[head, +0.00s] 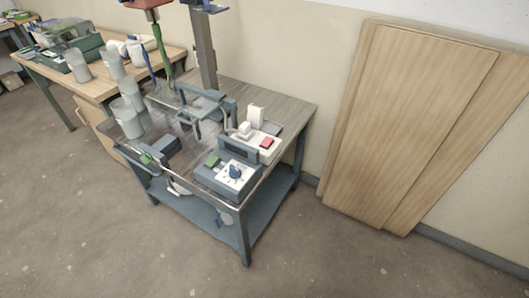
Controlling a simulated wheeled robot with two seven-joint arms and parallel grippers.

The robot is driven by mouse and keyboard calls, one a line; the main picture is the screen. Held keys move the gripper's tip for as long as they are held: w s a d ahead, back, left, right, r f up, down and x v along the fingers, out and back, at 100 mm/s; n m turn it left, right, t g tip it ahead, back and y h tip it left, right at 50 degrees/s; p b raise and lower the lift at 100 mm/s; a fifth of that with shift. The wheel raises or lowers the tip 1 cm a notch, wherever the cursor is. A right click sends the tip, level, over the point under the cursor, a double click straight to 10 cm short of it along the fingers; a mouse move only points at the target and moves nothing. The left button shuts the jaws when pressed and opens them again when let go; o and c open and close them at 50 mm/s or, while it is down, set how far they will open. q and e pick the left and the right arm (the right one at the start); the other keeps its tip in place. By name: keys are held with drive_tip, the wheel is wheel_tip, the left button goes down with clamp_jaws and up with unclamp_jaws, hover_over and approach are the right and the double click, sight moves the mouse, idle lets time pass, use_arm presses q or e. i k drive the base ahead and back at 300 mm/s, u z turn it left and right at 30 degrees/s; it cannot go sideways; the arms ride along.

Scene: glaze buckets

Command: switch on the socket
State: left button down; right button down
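A white socket block (261,145) lies on the right part of the dark-topped workbench, behind a grey control box (228,179). A red rocker switch (267,143) sits at its right end. I cannot tell from this view whether it is on or off. A small white plug-like piece (244,129) sits at the block's left end, and a taller white block (257,116) stands just behind it. Neither of my grippers shows in the head view.
The control box has a blue knob (236,172) and a green button (212,161). A mixer stand's grey column (204,50) rises behind. Grey buckets (132,94) stand at left. Wooden boards (400,125) lean on the wall. The floor in front is clear.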

sight(267, 141)
drive_tip(key=z, duration=0.05)
drive_tip(key=k, duration=0.1)
drive_tip(key=z, duration=0.7)
drive_tip(key=i, duration=0.6)
drive_tip(key=u, duration=0.55)
